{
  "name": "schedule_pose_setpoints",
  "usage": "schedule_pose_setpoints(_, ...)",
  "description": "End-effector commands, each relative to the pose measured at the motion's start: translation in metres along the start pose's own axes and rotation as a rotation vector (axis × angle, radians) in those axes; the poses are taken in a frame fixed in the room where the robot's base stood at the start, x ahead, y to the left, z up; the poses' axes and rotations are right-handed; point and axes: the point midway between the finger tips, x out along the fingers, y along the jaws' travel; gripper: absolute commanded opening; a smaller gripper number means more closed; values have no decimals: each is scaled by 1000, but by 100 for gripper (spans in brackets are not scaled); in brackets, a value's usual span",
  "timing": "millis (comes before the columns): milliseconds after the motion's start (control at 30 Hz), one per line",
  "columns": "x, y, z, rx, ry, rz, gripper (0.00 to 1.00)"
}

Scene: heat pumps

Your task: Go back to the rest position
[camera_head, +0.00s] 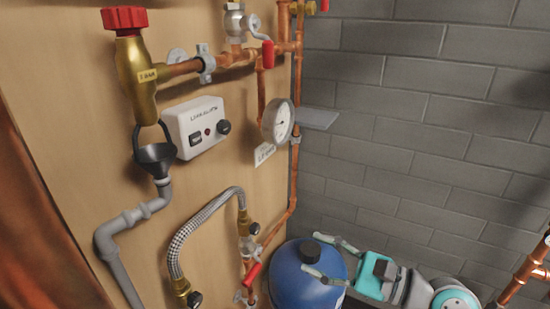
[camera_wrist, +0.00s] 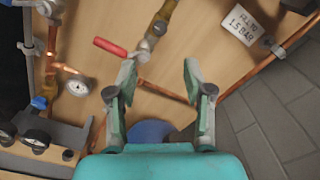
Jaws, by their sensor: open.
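My gripper (camera_head: 315,255) is at the lower right in the head view, in front of the blue tank (camera_head: 292,278). In the wrist view my gripper (camera_wrist: 158,75) shows two teal fingers spread apart with nothing between them. Behind the gap is the wooden board. A red-handled valve (camera_wrist: 110,47) shows just beyond the left finger in the wrist view; a red lever (camera_head: 253,274) is left of the tank in the head view. The gripper seems clear of both, though the exact distance cannot be told.
The board carries copper pipes, a round gauge (camera_head: 277,123), a white control box (camera_head: 196,128), a red-capped brass valve (camera_head: 137,70), a black funnel (camera_head: 157,158) and a braided hose (camera_head: 198,228). A grey block wall (camera_head: 420,130) stands behind. More copper pipe (camera_head: 525,270) is at far right.

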Motion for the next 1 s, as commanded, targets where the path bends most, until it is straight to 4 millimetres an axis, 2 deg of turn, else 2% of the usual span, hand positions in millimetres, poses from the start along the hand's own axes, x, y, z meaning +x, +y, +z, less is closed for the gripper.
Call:
schedule_pose_setpoints(133,1,16,-23,-33,47,-59,51)
schedule_pose_setpoints(233,-2,34,-47,-91,115,-121,51)
schedule_pose_setpoints(467,-21,84,-101,-276,325,-223,51)
schedule_pose_setpoints(700,-58,144,-140,-522,576,-230,51)
schedule_pose_setpoints(833,-84,177,-151,-679,711,-191,51)
schedule_pose_setpoints(1000,-121,218,-155,-905,870,-98,51)
